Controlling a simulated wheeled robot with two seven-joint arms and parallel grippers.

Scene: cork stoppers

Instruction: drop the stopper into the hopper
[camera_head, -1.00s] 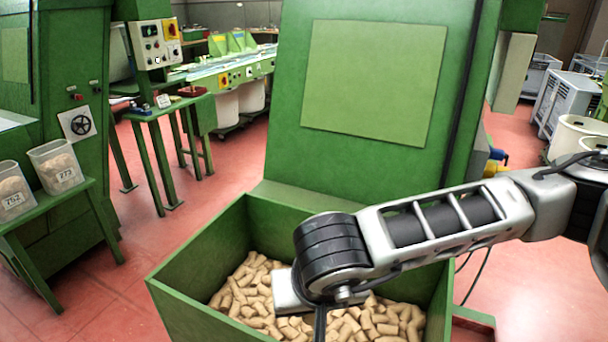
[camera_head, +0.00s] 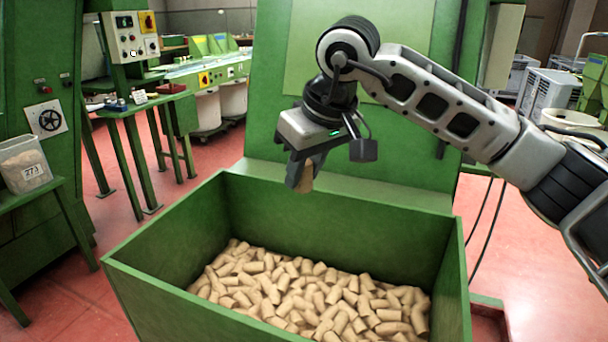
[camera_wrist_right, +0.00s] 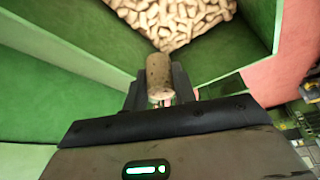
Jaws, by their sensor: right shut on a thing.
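My right gripper (camera_head: 302,178) is shut on a cork stopper (camera_head: 306,176) and holds it in the air near the hopper's back wall, above the rim. In the right wrist view the cork stopper (camera_wrist_right: 158,76) stands out from between the dark fingers, apart from the pile. The hopper (camera_head: 172,228) is an open green box with sloping walls. Many tan corks (camera_head: 300,290) lie in its bottom, and the pile also shows in the right wrist view (camera_wrist_right: 185,18). My left gripper is not in view.
A tall green panel (camera_head: 270,110) rises behind the hopper. At left a green bench (camera_head: 30,190) holds a clear bin (camera_head: 24,160) marked 273. A green table (camera_head: 140,105) stands farther back. Red floor (camera_head: 520,250) is open at the right.

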